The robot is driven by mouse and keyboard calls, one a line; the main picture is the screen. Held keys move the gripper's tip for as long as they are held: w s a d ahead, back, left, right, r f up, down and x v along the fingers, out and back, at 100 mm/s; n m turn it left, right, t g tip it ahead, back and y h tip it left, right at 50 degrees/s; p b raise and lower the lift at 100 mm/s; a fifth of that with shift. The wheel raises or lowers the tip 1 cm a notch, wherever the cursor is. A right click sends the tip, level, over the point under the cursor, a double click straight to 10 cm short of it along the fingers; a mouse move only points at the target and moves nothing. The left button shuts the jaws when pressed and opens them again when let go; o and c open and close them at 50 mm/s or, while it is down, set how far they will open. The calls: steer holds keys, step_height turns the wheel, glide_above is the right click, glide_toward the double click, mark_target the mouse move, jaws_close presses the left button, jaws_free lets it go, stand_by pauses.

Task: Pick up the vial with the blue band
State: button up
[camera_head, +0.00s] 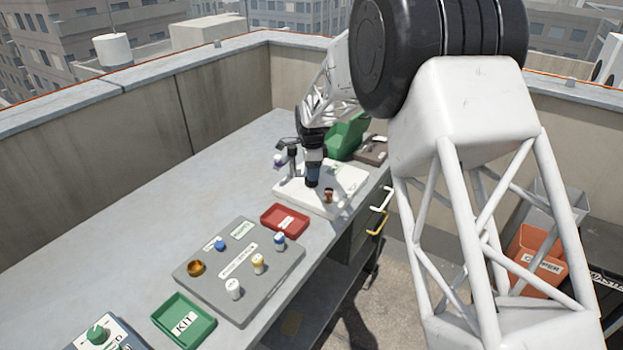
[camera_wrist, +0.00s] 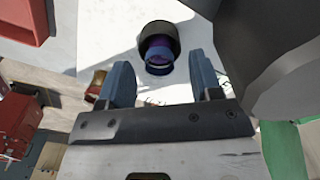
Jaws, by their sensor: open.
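My gripper (camera_head: 313,180) hangs fingers-down over the white board and is open. In the wrist view its two blue fingers (camera_wrist: 161,85) stand apart. A vial with a blue band, purple contents and a dark rim (camera_wrist: 158,48) shows just beyond the fingertips, lined up with the gap between them. It stands on the white board; whether the fingers reach around it I cannot tell. In the head view my gripper largely hides that spot.
A red tray (camera_head: 285,221) lies in front of the white board (camera_head: 349,179), a green bin (camera_head: 346,137) behind. The grey board (camera_head: 205,292) carries several vials, one blue-capped (camera_head: 279,240). A green tray (camera_head: 184,320) is nearer. A large grey shape (camera_wrist: 270,50) is close right of the fingers.

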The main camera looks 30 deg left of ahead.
steer(key=shift+f, duration=0.75)
steer(key=c, duration=1)
steer(key=shift+r, duration=0.75)
step_height(320, 180, up, 2)
steer(key=shift+r, duration=0.1)
steer(key=s+d, duration=0.3)
steer(key=s, duration=0.1)
steer(key=s+d+r, duration=0.1)
steer(key=s+d, duration=0.2)
steer(key=d, duration=0.1)
steer(key=s+d, duration=0.4)
steer(key=shift+s+r, duration=0.15)
steer(key=shift+s, duration=0.2)
